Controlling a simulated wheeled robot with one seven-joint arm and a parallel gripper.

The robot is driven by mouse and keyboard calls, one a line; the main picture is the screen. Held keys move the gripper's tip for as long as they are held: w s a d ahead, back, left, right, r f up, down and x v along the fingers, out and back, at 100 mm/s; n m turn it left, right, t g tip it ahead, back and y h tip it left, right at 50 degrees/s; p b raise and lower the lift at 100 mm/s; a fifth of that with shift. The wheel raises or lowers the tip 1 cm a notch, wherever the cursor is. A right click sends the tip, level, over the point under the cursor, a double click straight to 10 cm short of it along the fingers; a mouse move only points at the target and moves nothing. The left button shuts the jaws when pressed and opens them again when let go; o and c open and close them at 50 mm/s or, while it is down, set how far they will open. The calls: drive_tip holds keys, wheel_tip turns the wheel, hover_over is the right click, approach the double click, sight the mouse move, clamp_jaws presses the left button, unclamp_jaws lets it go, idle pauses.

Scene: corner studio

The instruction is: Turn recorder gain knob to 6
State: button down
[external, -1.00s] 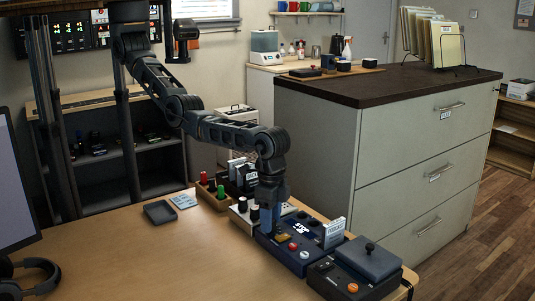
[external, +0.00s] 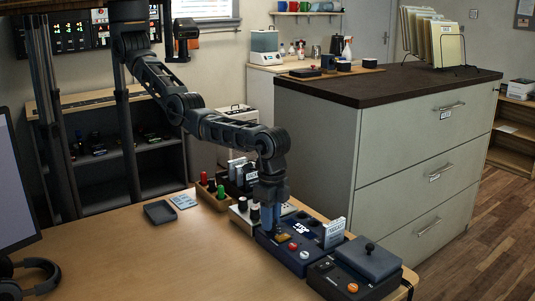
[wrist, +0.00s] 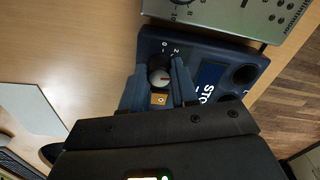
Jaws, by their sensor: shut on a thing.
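The recorder (external: 285,259) is a dark blue box on the wooden desk, with a small lit display (external: 300,229) and red and white buttons. It also shows in the wrist view (wrist: 262,60). The gain knob (wrist: 158,70) is round and dark with a light grey top and a reddish pointer line. The numbers 0 and 2 show above it; the rest of its scale is hidden by my fingers. My gripper (external: 268,232) points down over the recorder's left end. In the wrist view its two blue fingers (wrist: 160,86) are shut on the knob, one on each side.
A light grey device with knobs (external: 240,218) stands just behind the recorder. A dark box with a lever and an orange button (external: 352,287) stands at its right. A wooden tray with red and green items (external: 212,196) is behind left. The desk's left middle is clear.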

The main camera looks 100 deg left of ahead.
drive_tip(key=m, duration=0.5)
drive_tip(key=shift+m, duration=0.4)
idle(0.3)
drive_tip(key=c, duration=0.9)
unclamp_jaws()
drive_tip(key=shift+o, duration=0.2)
drive_tip(key=shift+r, duration=0.1)
wheel_tip(320, 180, up, 8)
drive_tip(key=shift+w+a+f+p, duration=0.1)
drive_tip(key=shift+f+p, duration=0.1)
drive_tip(key=shift+p, duration=0.3)
